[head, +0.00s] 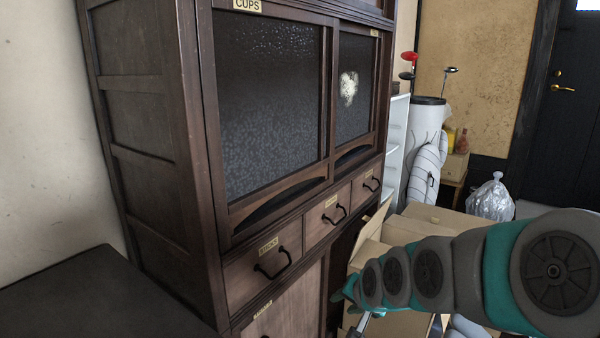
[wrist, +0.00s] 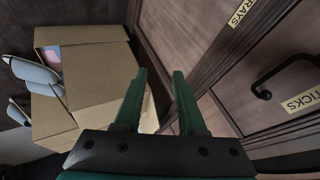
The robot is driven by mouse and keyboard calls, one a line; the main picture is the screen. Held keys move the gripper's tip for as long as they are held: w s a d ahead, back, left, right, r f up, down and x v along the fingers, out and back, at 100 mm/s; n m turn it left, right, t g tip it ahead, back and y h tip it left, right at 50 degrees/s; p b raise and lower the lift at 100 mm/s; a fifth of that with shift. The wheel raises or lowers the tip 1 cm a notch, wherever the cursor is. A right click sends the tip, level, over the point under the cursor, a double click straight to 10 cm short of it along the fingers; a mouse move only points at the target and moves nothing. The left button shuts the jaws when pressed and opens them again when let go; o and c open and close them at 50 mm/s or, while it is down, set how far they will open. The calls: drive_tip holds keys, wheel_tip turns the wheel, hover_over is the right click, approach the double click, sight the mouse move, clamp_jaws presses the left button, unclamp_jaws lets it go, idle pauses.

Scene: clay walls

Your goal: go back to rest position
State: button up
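My gripper (wrist: 158,100) shows in the wrist view with its two green fingers apart and nothing between them. It points down past the front of a dark wooden cabinet (wrist: 215,50). In the head view my arm reaches in from the right edge toward the cabinet's lower front (head: 290,265), and the fingertips there are mostly hidden by the arm and the low edge of the picture. The cabinet's drawers and sliding doors look shut in the head view.
Open cardboard boxes (wrist: 105,75) stand beside the gripper, also in the head view (head: 430,218). A drawer handle (wrist: 285,75) juts out close on the right. A golf bag (head: 425,150) and a clear plastic bag (head: 490,200) stand farther back. A dark surface (head: 95,295) lies at left.

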drive_tip(key=s+d+n+g+p, duration=0.1)
drive_tip(key=s+n+g, duration=0.1)
drive_tip(key=s, duration=0.8)
drive_tip(key=s+d+r+n+g+h+p, duration=0.1)
drive_tip(key=s+g, duration=0.3)
drive_tip(key=s, duration=0.6)
drive_tip(key=s+d+r+n+g+h+p, duration=0.1)
drive_tip(key=s+d+n+g+p, duration=0.1)
drive_tip(key=s, duration=0.8)
drive_tip(key=shift+s+d+r+n+g+p, duration=0.2)
drive_tip(key=shift+s+d+n+g+p, duration=0.2)
drive_tip(key=shift+d+n+g, duration=0.15)
